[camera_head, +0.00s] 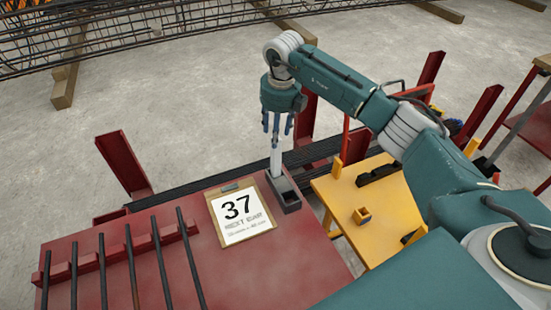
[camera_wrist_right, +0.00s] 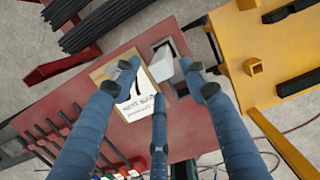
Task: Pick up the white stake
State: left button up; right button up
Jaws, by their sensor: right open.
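The white stake (camera_head: 276,160) stands upright in a small grey holder (camera_head: 289,199) at the far right corner of the red table. My right gripper (camera_head: 279,128) is directly above the stake, fingers pointing down and apart. In the right wrist view the stake (camera_wrist_right: 162,68) shows end-on between the spread blue fingers (camera_wrist_right: 158,80), near the holder (camera_wrist_right: 168,46). Whether any finger touches it I cannot tell. My left gripper is out of view.
A clipboard (camera_head: 241,213) marked 37 lies left of the holder. Several dark rods (camera_head: 131,265) lie on the red table (camera_head: 285,262). A yellow table (camera_head: 341,202) stands to the right with a small yellow block (camera_head: 362,215). Red posts (camera_head: 125,163) rise behind, near dark rebar bundles.

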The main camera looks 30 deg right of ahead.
aim_at(276, 154)
notch_tip(276, 154, down, 2)
jog(key=shift+w+d+f, duration=0.1)
jog(key=shift+w+f, duration=0.1)
jog(key=shift+f, duration=0.2)
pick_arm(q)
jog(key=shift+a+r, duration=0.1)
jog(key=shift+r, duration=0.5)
pick_arm(e)
grip_shut()
jog(key=shift+r, duration=0.2)
